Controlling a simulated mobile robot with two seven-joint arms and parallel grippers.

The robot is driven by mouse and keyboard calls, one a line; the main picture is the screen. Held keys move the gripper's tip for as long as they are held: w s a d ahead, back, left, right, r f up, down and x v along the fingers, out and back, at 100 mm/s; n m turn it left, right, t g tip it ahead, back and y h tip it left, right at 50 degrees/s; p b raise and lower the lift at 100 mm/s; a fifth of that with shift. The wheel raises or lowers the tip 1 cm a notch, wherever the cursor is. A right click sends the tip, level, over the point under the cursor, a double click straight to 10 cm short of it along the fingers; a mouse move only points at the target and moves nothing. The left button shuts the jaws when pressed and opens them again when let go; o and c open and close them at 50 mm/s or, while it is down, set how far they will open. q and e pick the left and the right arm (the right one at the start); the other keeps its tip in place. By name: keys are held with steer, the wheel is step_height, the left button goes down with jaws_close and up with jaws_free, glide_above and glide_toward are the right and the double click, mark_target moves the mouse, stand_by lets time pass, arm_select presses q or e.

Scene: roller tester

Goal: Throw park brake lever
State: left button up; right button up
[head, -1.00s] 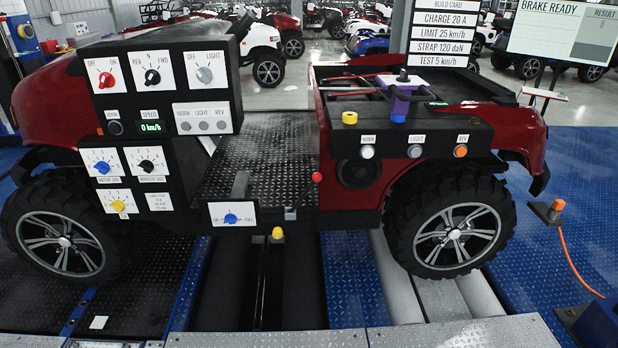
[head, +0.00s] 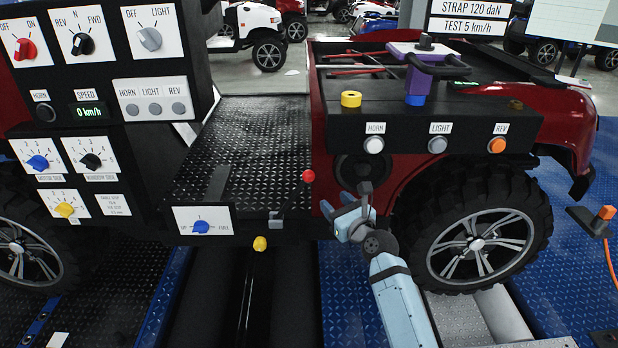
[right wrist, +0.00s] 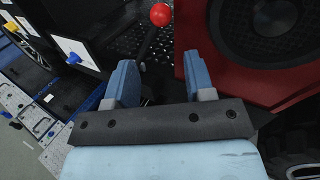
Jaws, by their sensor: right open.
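The park brake lever is a dark stick with a red ball knob (head: 308,175), rising from a small bracket at the front edge of the black tread floor. It also shows in the right wrist view, where the red knob (right wrist: 160,14) is beyond the fingertips and the stick slants down to the left. My right gripper (head: 340,214) is open and empty, to the right of and below the knob, in front of the red body. Its two blue fingers (right wrist: 158,72) stand apart in the right wrist view, with the lever's lower part near the gap. My left gripper is not in view.
A black panel with knobs and a speed display (head: 90,112) reading 0 km/h stands at left. A yellow knob (head: 260,243) sits below the floor edge. A round speaker (head: 362,172) and the rear wheel (head: 476,245) are close to my right arm.

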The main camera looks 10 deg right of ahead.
mark_target(312, 178)
steer(key=x, duration=1.1)
steer(key=shift+w+a+b, duration=0.1)
steer(key=shift+b, duration=0.25)
steer(key=shift+w+a, duration=0.15)
steer(key=shift+w, duration=0.5)
